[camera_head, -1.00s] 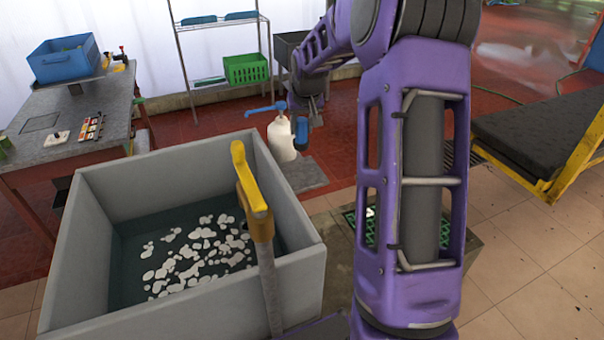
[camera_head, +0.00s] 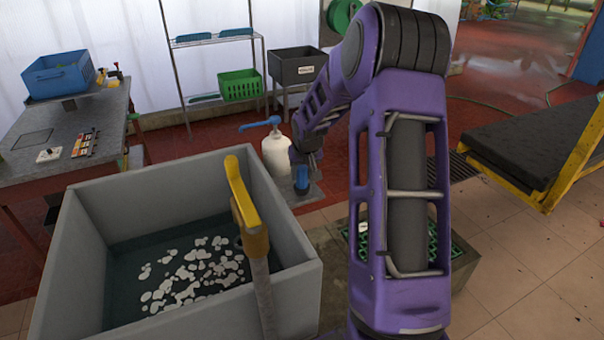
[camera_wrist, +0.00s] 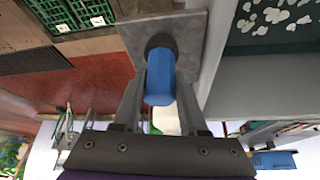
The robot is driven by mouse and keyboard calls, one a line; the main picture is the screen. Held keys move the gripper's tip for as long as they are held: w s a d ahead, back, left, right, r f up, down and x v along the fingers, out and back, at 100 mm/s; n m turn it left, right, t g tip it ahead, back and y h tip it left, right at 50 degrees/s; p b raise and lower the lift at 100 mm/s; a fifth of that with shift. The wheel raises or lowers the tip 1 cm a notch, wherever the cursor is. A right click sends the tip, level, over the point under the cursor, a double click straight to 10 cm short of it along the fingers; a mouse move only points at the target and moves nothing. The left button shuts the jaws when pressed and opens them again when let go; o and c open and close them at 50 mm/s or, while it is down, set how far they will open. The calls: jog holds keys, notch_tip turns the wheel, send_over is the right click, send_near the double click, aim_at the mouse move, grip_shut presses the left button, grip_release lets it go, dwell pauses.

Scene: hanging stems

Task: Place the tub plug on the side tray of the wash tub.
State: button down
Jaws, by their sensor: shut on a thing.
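My gripper (camera_wrist: 160,88) is shut on the tub plug (camera_wrist: 160,84), a blue cylinder with a dark round base. In the head view the plug (camera_head: 301,177) is upright below my gripper (camera_head: 303,164). The side tray (camera_head: 313,193) is a flat grey square at the far right side of the grey wash tub (camera_head: 80,240). In the wrist view the side tray (camera_wrist: 192,24) lies behind the plug's base, beside the tub wall. The base is over the tray or on it; I cannot tell whether they touch.
A white bottle with a blue top (camera_head: 275,150) stands just behind the tray. The tub holds dark water with white foam.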

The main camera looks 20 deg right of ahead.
jog(key=shift+f, duration=0.1)
jog(key=shift+c, duration=2.2)
grip_release()
jog(key=shift+s+r, duration=0.1)
jog(key=shift+r, duration=0.4)
jog(key=v, duration=1.1)
jog(key=shift+s+p, duration=0.15)
jog(key=shift+p, duration=0.3)
jog(key=shift+a+r, duration=0.1)
